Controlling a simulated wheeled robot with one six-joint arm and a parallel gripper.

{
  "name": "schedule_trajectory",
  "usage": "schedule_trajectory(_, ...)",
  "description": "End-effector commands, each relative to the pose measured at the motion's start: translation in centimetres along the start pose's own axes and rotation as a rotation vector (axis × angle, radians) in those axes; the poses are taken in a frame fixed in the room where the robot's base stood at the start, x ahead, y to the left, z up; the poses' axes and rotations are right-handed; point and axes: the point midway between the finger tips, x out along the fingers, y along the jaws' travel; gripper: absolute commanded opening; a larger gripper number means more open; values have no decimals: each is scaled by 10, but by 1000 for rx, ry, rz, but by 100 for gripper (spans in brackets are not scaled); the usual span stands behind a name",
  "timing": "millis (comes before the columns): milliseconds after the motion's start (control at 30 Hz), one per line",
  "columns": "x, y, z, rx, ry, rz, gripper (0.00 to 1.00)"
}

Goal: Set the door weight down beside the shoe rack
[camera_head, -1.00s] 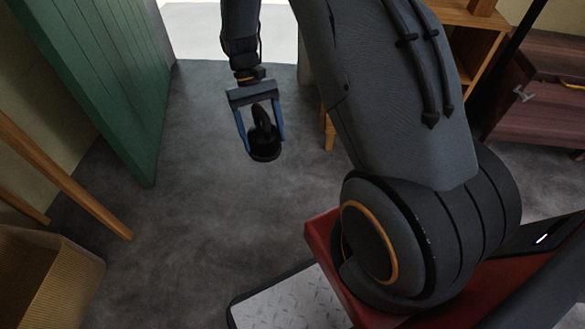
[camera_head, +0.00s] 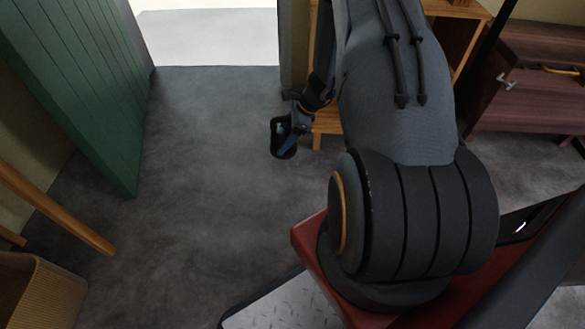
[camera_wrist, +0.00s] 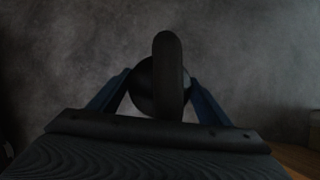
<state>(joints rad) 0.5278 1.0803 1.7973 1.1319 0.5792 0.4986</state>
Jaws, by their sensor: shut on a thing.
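The door weight (camera_head: 283,148) is black, with a round base and an upright loop handle. In the wrist view the weight (camera_wrist: 169,75) sits between the two blue fingers of my gripper (camera_wrist: 160,88), which is shut on it. In the head view my gripper (camera_head: 290,127) holds it tilted, left of my arm. I cannot tell its height above the floor. A light wooden open-fronted unit (camera_head: 470,30), which looks like the shoe rack, stands behind my arm. A wooden part (camera_head: 328,122) shows just right of my gripper; my arm hides much of the unit.
A green door (camera_head: 85,80) stands open at the left beside a bright doorway (camera_head: 210,38). A wooden leg (camera_head: 60,210) and a woven basket (camera_head: 40,295) are at lower left. A dark reddish cabinet (camera_head: 525,100) is at right. The grey floor (camera_head: 200,180) between is clear.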

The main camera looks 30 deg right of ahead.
Motion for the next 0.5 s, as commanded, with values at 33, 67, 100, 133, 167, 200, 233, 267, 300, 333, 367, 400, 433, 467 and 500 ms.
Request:
schedule_trajectory(33,-1,-4,-10,47,-2,-27,8)
schedule_trajectory(67,-1,-6,-14,73,-2,-42,8)
schedule_trajectory(100,-1,-8,-20,102,-2,-58,8)
schedule_trajectory(133,-1,-10,-24,122,-3,-70,8)
schedule_trajectory(167,-1,-11,-27,139,-3,-79,8)
schedule_trajectory(200,-1,-12,-31,156,-3,-90,8)
schedule_trajectory(233,-1,-13,-33,167,-3,-97,8)
schedule_trajectory(267,-1,-14,-35,177,-3,-103,8)
schedule_trajectory(300,-1,-14,-37,187,-3,-109,8)
schedule_trajectory(333,0,-15,-39,193,-3,-112,8)
schedule_trajectory(367,1,-15,-40,197,-3,-115,8)
schedule_trajectory(400,3,-16,-42,199,-3,-116,8)
schedule_trajectory(433,6,-16,-44,200,-3,-117,8)
schedule_trajectory(467,8,-16,-45,201,-3,-117,8)
schedule_trajectory(500,13,-16,-48,202,-3,-117,8)
